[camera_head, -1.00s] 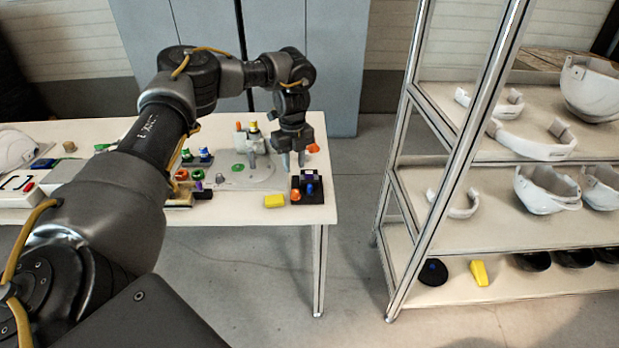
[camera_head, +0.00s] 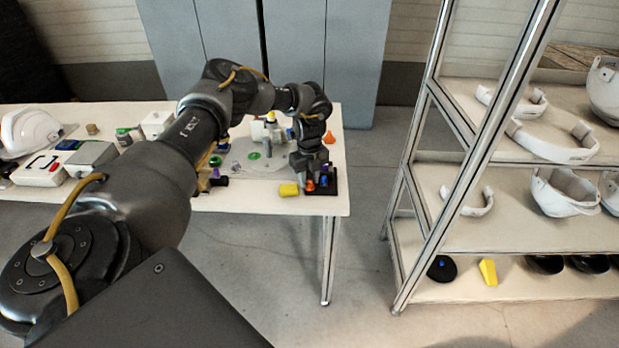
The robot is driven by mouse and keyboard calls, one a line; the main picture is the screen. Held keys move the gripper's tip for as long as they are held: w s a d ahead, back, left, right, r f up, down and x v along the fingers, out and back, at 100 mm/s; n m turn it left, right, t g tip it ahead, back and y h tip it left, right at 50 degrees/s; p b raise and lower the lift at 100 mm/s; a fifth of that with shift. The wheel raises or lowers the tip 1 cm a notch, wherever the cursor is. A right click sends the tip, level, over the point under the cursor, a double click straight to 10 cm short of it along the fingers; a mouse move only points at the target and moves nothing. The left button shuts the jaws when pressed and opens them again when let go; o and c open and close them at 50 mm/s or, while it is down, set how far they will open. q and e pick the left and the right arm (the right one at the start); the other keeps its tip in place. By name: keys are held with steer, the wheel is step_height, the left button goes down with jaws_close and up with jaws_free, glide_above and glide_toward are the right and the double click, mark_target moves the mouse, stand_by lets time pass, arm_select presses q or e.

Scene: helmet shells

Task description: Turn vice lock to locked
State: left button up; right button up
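A small black base (camera_head: 333,190) sits near the right front corner of the table, with an orange knob (camera_head: 310,185), a blue knob (camera_head: 324,181) and a purple part on it. I take this base to be the vice with its lock, but cannot tell which knob is the lock or how it is set. My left gripper (camera_head: 312,178) points down right at the base, close to the orange knob. It hides part of the base. Its finger gap is too small to judge, and contact cannot be told. My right gripper is not in view.
A yellow block (camera_head: 288,189) lies just left of the base. An orange cone-like piece (camera_head: 329,138) stands behind it. A grey plate (camera_head: 240,160) with several small parts lies further left. A metal shelf (camera_head: 470,170) with helmet shells stands right, across a floor gap.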

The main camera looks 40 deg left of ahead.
arm_select(q)
steer(key=shift+f, duration=0.15)
steer(key=shift+c, duration=0.4)
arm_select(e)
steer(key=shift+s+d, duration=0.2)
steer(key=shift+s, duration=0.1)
arm_select(q)
jaws_close()
